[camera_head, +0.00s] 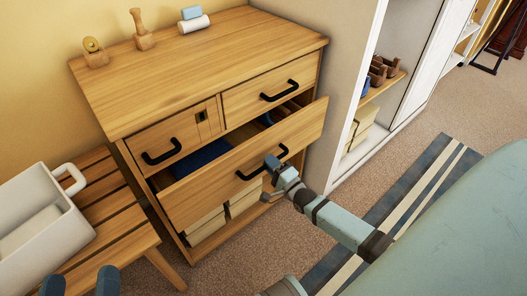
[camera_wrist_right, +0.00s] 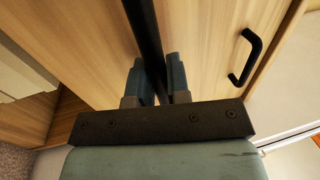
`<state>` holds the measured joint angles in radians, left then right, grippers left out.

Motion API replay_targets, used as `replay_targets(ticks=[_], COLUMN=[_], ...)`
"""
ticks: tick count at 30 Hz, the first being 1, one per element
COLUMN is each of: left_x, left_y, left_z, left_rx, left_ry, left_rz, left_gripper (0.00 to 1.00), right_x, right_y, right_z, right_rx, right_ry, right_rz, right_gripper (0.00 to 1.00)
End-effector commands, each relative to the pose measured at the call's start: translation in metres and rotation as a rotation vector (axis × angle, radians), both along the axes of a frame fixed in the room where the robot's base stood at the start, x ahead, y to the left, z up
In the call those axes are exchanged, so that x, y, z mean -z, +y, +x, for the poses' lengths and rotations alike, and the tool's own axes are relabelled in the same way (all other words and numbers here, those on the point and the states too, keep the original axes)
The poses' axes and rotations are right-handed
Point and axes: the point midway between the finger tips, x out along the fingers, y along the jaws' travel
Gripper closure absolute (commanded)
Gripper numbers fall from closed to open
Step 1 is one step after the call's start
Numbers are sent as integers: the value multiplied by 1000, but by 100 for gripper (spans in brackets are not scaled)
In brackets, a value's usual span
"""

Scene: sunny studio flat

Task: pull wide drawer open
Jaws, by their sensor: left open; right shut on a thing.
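The wide drawer (camera_head: 210,182) of the wooden dresser stands partly open, its front pulled out from the body, with dark blue items inside. Its black bar handle (camera_head: 248,173) is partly hidden by my right gripper (camera_head: 274,173). In the right wrist view the fingers (camera_wrist_right: 162,82) of my right gripper sit on both sides of the black handle bar (camera_wrist_right: 143,35), shut on it. My left gripper (camera_head: 80,284) is open and empty at the lower left edge of the head view, with only its fingertips in view.
Two small closed drawers (camera_head: 270,92) lie above the wide one. Light boxes (camera_head: 207,226) sit on the shelf below. A slatted bench (camera_head: 105,205) with a white bin (camera_head: 35,225) stands left. A white open cabinet (camera_head: 362,105) stands right. A striped rug (camera_head: 420,190) covers the floor there.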

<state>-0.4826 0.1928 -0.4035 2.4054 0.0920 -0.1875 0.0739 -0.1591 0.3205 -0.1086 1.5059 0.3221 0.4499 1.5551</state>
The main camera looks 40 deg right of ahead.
Motion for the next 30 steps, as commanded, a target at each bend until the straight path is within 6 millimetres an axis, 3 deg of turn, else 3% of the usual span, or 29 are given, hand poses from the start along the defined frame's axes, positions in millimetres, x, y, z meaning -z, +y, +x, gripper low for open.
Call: replay_targets(ticks=[8,21,25,30], left_x=[38,95,106,105], left_y=[15,42,48,48], left_z=[0,-18,-24,-24], left_rx=[-43,-84,-90,-92], left_ry=[194,455,509,512], left_rz=[123,277,307,313], left_gripper=[6,6,6,6], right_x=[-3,-2,-2,-2], right_y=[-4,-10,-12,-14], right_z=[-52,-134,-154,-174], right_rx=[-1,-1,-1,-1], right_ry=[4,4,3,1], right_rz=[-1,0,1,-1], right_gripper=[100,100,100,100])
